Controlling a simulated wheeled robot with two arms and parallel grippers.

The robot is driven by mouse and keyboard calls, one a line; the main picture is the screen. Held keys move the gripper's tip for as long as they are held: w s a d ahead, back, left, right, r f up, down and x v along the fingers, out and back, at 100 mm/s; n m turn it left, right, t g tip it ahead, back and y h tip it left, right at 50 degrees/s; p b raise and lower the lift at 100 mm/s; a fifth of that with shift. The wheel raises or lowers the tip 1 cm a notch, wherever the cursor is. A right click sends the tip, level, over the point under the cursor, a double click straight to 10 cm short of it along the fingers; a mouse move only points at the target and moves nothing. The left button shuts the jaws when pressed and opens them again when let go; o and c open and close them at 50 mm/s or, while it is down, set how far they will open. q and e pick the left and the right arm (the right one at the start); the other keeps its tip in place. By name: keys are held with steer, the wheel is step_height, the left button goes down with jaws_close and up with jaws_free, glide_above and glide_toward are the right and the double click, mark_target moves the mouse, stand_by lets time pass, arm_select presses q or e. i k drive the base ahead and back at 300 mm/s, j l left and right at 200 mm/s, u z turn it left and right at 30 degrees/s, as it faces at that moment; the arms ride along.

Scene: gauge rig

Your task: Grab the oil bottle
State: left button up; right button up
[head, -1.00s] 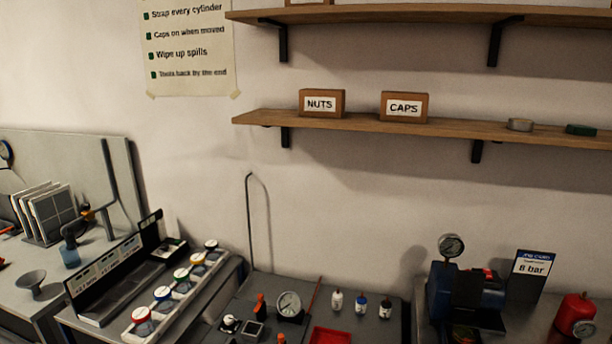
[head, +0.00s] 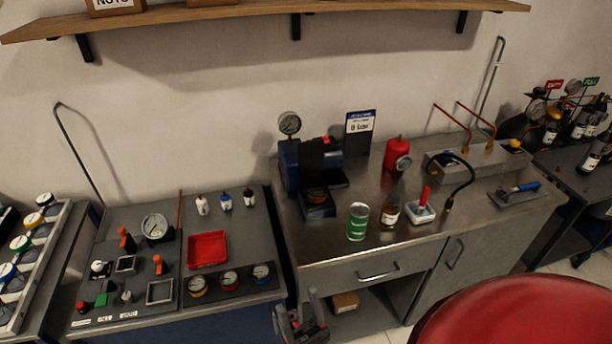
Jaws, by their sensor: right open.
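My left gripper is not in view.
A blue pump with a gauge (head: 312,163) and a red canister (head: 397,152) stand behind. A red round seat (head: 520,315) blocks the front right. A black hose curves right of the bottle.

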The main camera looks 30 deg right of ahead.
mark_target(391, 208)
steer(key=z, duration=1.55)
steer(key=i+j+u, duration=0.35)
steer(key=i, duration=0.2)
